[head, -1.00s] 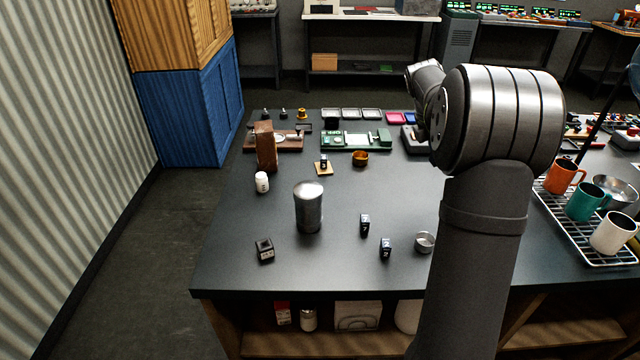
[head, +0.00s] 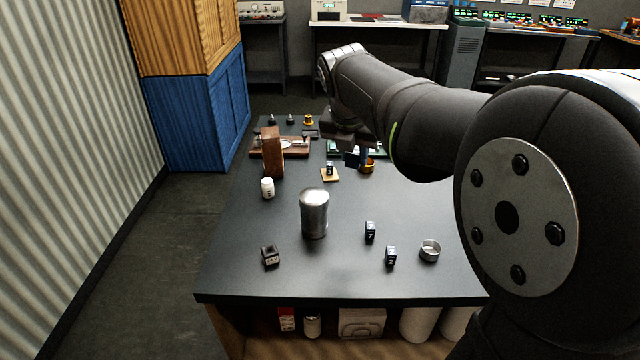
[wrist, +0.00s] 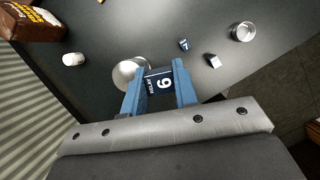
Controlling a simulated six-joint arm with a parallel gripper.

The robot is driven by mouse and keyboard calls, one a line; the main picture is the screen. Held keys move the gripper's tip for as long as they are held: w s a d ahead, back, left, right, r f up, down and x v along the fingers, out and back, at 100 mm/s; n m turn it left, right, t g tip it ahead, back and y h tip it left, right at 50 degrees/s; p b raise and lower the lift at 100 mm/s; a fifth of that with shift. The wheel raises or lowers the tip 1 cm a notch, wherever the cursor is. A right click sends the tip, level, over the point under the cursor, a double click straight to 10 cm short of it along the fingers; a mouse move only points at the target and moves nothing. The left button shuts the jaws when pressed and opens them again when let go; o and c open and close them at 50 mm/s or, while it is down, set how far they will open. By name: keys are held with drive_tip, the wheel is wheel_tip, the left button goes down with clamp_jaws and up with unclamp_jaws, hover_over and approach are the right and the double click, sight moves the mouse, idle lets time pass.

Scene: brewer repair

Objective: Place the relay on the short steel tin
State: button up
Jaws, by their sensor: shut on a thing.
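My gripper (wrist: 159,70) is shut on a dark blue relay (wrist: 160,84), whose top shows a white 6 and the word RELAY. In the head view my gripper (head: 356,158) hangs over the far middle of the table, above and left of the brass ring; the relay cannot be made out there. The short steel tin (head: 430,250) stands at the near right of the table, well apart from my gripper. It also shows at the upper right of the wrist view (wrist: 243,32).
A tall steel canister (head: 314,212) stands mid-table. Two dark blocks (head: 370,231) (head: 390,255) stand between it and the tin. A small block (head: 330,170) sits on a tan pad. A dark socket (head: 270,255) and white shaker (head: 267,187) are at left.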

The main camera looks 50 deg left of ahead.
hover_over(317, 191)
drive_tip(key=s, duration=0.1)
drive_tip(key=f, duration=0.5)
drive_tip(key=shift+s+d+f, duration=0.2)
drive_tip(key=shift+d, duration=0.05)
drive_tip(key=shift+f, duration=2)
drive_tip(key=o, duration=0.9)
drive_tip(key=shift+f, duration=0.15)
drive_tip(key=shift+o, duration=0.2)
drive_tip(key=v, duration=1.2)
